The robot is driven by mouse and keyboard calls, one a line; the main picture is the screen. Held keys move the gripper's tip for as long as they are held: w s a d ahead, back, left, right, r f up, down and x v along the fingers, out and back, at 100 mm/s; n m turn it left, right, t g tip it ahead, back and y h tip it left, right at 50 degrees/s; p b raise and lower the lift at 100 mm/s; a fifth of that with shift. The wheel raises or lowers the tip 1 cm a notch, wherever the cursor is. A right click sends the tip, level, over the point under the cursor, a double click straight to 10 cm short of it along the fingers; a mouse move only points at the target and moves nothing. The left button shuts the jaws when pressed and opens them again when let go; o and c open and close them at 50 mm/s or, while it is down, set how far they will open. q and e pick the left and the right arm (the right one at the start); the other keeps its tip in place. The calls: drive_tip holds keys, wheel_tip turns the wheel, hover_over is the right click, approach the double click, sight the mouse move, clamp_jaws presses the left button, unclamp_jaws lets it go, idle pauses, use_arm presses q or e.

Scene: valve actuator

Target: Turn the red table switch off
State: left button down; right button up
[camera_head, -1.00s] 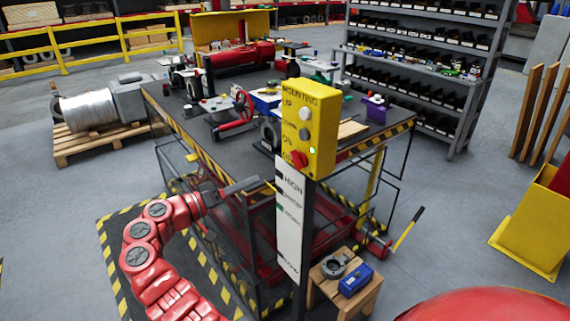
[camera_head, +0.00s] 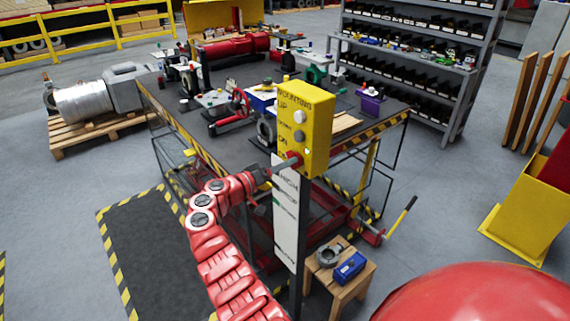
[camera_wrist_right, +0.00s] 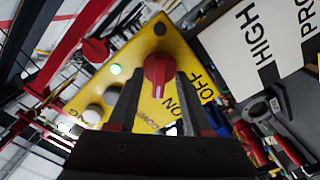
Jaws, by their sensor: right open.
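In the wrist view the red switch (camera_wrist_right: 158,68) is a round knob with a raised grip, beside the words ON and OFF. My right gripper (camera_head: 281,165) is at the switch, its open fingers on either side of the knob. I cannot tell whether the fingers touch it. My left gripper is not in view.
A white sign (camera_head: 286,215) hangs on the post below the box. A worktable (camera_head: 225,150) with tools and machine parts stands behind it. A wooden stool (camera_head: 345,282) with a blue box (camera_head: 349,268) stands at the post's foot.

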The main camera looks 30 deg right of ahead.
clamp_jaws()
drive_tip(key=shift+n, duration=0.4)
drive_tip(key=n+p, duration=0.3)
drive_tip(key=n, duration=1.3)
drive_tip(key=shift+n+p, duration=0.3)
drive_tip(key=shift+p, duration=0.1)
drive_tip(key=shift+f, duration=0.1)
idle(0.3)
unclamp_jaws()
